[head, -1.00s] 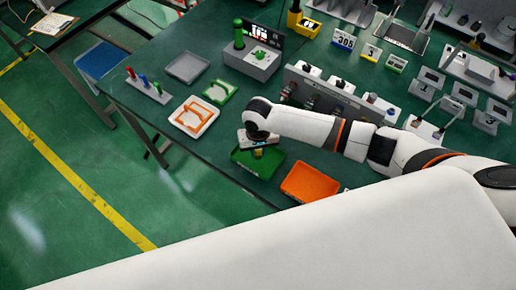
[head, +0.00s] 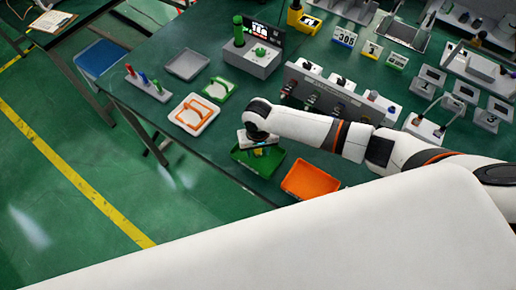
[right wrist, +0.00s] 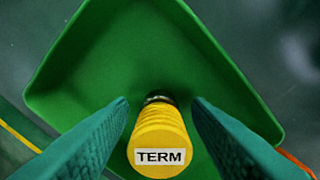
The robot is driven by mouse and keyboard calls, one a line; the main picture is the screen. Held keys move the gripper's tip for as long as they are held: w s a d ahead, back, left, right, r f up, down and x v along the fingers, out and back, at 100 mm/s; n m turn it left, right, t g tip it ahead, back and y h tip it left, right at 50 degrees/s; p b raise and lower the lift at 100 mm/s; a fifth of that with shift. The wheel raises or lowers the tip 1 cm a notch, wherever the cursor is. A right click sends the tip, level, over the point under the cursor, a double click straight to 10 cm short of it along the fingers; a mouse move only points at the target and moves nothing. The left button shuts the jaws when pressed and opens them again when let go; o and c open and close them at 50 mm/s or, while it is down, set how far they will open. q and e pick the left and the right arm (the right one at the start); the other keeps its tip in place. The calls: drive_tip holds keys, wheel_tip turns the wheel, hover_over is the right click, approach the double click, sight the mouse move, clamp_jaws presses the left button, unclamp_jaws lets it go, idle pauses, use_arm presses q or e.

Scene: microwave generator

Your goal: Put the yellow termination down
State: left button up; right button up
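The yellow termination (right wrist: 160,140) is a ribbed yellow cylinder with a white TERM label on its end facing the right wrist camera and a dark connector at its far end. It is over the floor of the green tray (right wrist: 120,55); whether it touches the floor I cannot tell. My right gripper (right wrist: 160,112) has one finger on each side of it, with a visible gap on both sides. In the head view my right gripper (head: 259,147) is low over the green tray (head: 245,160), mostly hidden by its own wrist. My left gripper is out of view.
An orange tray (head: 309,180) is right of the green tray. A white tray with an orange frame (head: 193,115) and a green frame (head: 219,89) lie behind left. A grey socket panel (head: 335,92) stands behind my right arm. The table's front edge is close.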

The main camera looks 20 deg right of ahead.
drive_tip(key=shift+r, duration=0.3)
wheel_tip(320, 180, up, 13)
idle(0.7)
